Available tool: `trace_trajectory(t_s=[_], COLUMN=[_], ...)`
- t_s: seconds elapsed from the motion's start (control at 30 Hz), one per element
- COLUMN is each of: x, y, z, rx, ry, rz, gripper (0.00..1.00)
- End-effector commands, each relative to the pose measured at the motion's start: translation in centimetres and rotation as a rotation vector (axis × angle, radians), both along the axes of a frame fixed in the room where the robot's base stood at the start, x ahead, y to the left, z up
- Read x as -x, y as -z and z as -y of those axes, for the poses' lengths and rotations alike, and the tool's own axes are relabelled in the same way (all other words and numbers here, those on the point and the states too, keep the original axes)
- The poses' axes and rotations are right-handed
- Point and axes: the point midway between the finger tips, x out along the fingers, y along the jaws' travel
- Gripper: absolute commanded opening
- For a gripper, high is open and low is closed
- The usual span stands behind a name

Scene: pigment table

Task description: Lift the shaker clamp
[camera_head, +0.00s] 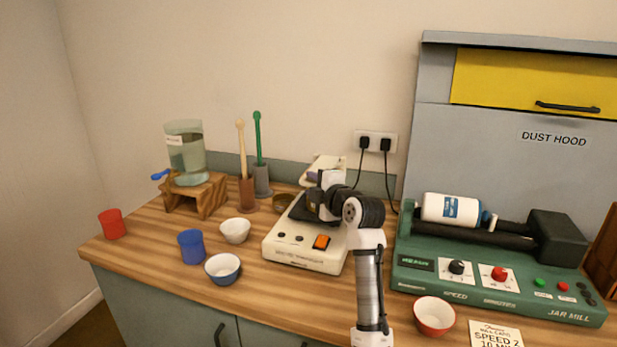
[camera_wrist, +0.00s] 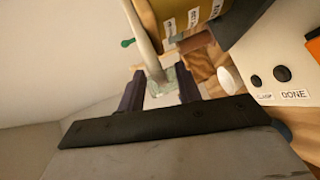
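The shaker (camera_head: 290,252) is a cream box with an orange switch and a dark top, in the middle of the table. In the head view my gripper (camera_head: 316,198) is over its dark top and hides much of it, so the clamp is not clear there. In the wrist view the shaker's panel (camera_wrist: 285,45) is at right, with labels CLAMP and DONE. My gripper (camera_wrist: 160,82) has its two dark fingers apart. A pale bar (camera_wrist: 146,42) reaches down toward the gap between them; I cannot tell whether it is the clamp or whether it is touched. A labelled yellowish container (camera_wrist: 185,14) is beside it.
The jar mill (camera_head: 480,285) stands close on the right. A white bowl (camera_head: 235,231), blue bowl (camera_head: 222,269) and blue cup (camera_head: 191,247) are on the left. Two upright tools in holders (camera_head: 247,192) and a wooden stand (camera_head: 195,196) with a water vessel are behind.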

Motion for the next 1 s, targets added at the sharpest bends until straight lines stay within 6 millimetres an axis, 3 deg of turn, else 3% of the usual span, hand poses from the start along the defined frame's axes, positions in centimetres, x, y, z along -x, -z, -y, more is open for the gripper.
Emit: trace_trajectory(t_s=[0.2,0.57,0.83,1.0], x=[-2.1,-2.5,-2.5,-2.5], y=[0.3,0.5,0.7,0.8], z=[-1.2,-1.4,-1.4,-1.4], rx=[0.000,0.000,0.001,0.000], ry=[0.000,0.000,0.000,-0.002], rz=[-0.001,-0.001,-0.004,-0.008], gripper=[0.34,0.34,0.00,0.00])
